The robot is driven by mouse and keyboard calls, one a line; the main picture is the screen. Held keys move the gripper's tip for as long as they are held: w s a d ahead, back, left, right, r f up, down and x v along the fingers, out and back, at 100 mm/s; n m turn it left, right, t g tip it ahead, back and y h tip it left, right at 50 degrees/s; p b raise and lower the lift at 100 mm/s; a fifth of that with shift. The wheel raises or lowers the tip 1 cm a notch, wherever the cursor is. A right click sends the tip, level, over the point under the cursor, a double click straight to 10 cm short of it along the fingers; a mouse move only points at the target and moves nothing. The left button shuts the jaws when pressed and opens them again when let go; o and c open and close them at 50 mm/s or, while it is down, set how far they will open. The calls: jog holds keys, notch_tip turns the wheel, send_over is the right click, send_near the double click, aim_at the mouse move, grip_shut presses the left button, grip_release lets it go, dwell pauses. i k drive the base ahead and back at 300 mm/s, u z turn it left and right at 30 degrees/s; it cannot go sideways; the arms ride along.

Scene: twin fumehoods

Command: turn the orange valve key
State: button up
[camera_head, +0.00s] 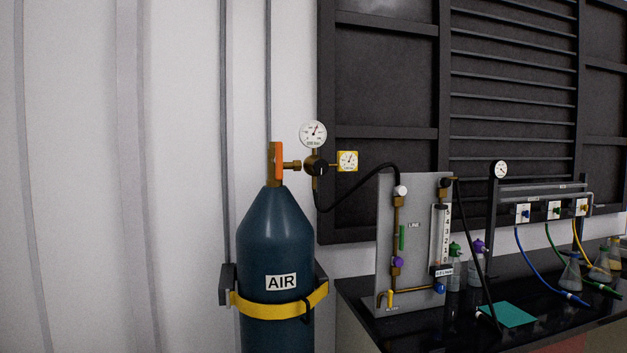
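The orange valve key (278,160) sits upright on the brass valve at the top of a dark blue gas cylinder (275,232) labelled AIR. The key shows as a narrow upright orange bar. A brass regulator (315,166) joins the valve on its right side, with a round white gauge (313,134) above and a yellow-framed gauge (347,161) to the right. My gripper is not in view.
A yellow strap (280,308) holds the cylinder in a wall bracket. A black hose runs right to a grey panel (420,240) on a black bench (380,328) with bottles, flasks and tubing. The left side, before the pale wall, is clear.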

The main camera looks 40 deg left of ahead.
aim_at(278, 159)
jog(key=u, duration=0.65)
jog(key=i, duration=1.2)
jog(key=u, duration=0.65)
jog(key=k, duration=0.9)
jog(key=u, duration=0.15)
jog(key=i, duration=0.9)
jog(key=z, duration=0.1)
